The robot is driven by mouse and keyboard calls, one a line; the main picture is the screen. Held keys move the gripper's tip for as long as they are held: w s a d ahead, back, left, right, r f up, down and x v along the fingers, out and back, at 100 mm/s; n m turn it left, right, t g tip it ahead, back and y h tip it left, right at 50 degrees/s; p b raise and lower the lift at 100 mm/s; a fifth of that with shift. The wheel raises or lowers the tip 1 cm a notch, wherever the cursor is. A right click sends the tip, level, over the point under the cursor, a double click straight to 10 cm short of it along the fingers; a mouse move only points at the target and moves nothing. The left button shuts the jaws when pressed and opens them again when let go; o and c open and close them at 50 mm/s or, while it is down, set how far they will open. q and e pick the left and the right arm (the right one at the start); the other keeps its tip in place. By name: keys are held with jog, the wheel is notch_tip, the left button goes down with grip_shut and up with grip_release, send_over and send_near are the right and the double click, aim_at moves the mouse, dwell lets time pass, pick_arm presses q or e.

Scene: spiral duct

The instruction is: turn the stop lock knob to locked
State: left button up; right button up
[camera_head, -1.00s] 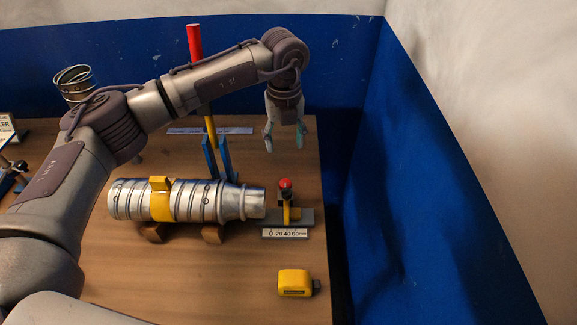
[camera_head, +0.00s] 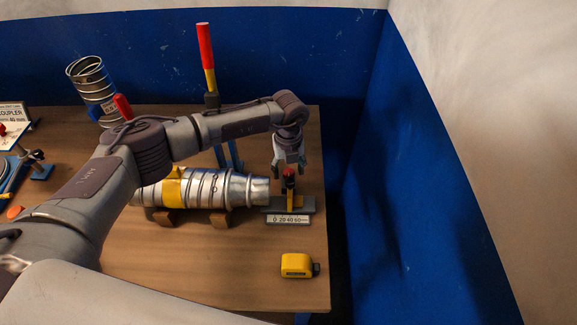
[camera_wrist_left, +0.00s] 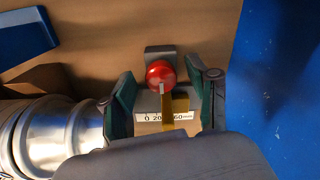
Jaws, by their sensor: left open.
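The stop lock knob (camera_head: 289,172) is a small red knob on top of the yellow and grey stop at the right end of the duct. In the left wrist view the red knob (camera_wrist_left: 161,74) shows a pale mark on its near side. My left gripper (camera_head: 289,170) is open above the stop, pointing down. In the left wrist view its two green-padded fingers (camera_wrist_left: 164,95) stand on either side of the knob, with a gap on both sides. My right gripper does not show.
The silver spiral duct (camera_head: 205,188) with a yellow band lies on wooden blocks left of the stop. A white scale plate (camera_head: 289,220) lies in front of the stop. A yellow tape measure (camera_head: 297,265) sits nearer. A blue wall (camera_head: 420,220) stands to the right.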

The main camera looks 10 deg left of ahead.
pick_arm(q)
jog(key=shift+c, duration=1)
grip_shut()
jog(key=shift+f+m+b, duration=0.15)
jog(key=shift+m+b, duration=0.45)
jog(key=shift+b, duration=0.3)
jog(key=m+b, duration=0.5)
jog(key=b, duration=0.1)
jog(key=m+b, duration=0.5)
jog(key=b, duration=0.1)
jog(key=shift+d+f, duration=0.1)
jog(key=shift+d, duration=0.1)
jog(key=m+b, duration=0.2)
jog(key=shift+m, duration=0.3)
jog(key=shift+r+m+b, duration=0.25)
jog(key=shift+m+b, duration=0.75)
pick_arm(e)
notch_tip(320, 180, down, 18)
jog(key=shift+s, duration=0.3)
